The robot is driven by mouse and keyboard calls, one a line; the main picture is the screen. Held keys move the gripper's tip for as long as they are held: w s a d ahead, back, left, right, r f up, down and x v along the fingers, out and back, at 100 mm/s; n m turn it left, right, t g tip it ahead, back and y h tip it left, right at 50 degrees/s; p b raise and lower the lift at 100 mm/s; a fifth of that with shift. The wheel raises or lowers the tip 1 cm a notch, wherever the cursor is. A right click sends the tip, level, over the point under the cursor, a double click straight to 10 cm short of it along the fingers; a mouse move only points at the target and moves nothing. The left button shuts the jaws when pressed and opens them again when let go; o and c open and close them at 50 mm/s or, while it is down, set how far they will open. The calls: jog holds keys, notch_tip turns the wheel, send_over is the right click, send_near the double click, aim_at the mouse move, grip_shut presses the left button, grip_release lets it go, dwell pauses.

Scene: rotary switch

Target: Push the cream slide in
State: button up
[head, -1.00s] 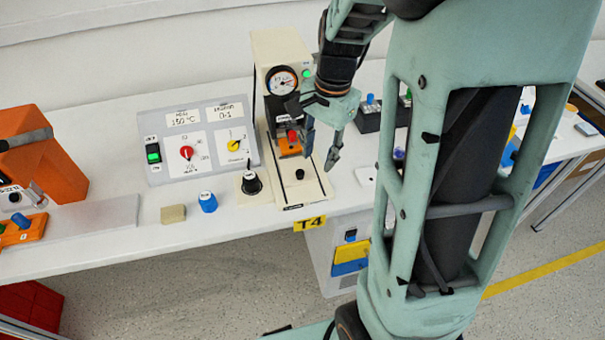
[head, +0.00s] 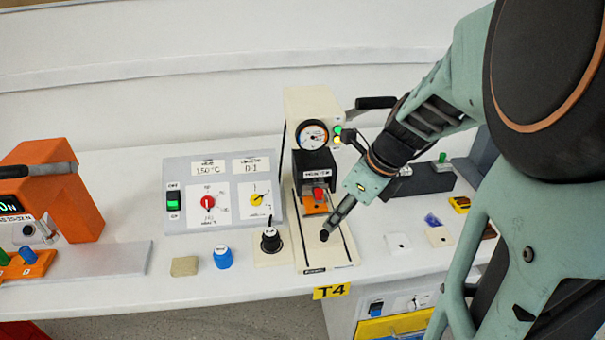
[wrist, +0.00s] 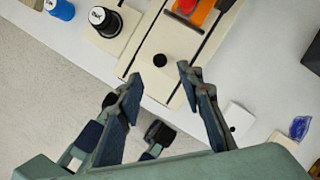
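The cream slide (head: 334,256) lies between two dark rails at the front of the cream press (head: 301,103), with a black knob (head: 323,236) near its front end. An orange block (head: 313,209) with a red top sits on it farther back, under the dark press head. My gripper (head: 332,226) comes down from the right, with its fingers close to the knob. In the wrist view, my gripper (wrist: 161,78) is open, its fingers apart. The knob (wrist: 160,60) shows just ahead of the gap between the fingertips. I cannot tell whether a finger touches it.
Pale tiles (head: 398,243) lie right of the press. The table's front edge is near.

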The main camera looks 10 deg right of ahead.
aim_at(325, 233)
jog(key=b+x, duration=0.2)
jog(key=x, duration=0.5)
jog(key=shift+a+f, duration=0.1)
jog(key=shift+f, duration=0.25)
jog(key=shift+c, duration=0.4)
grip_shut()
jog(key=shift+w, duration=0.1)
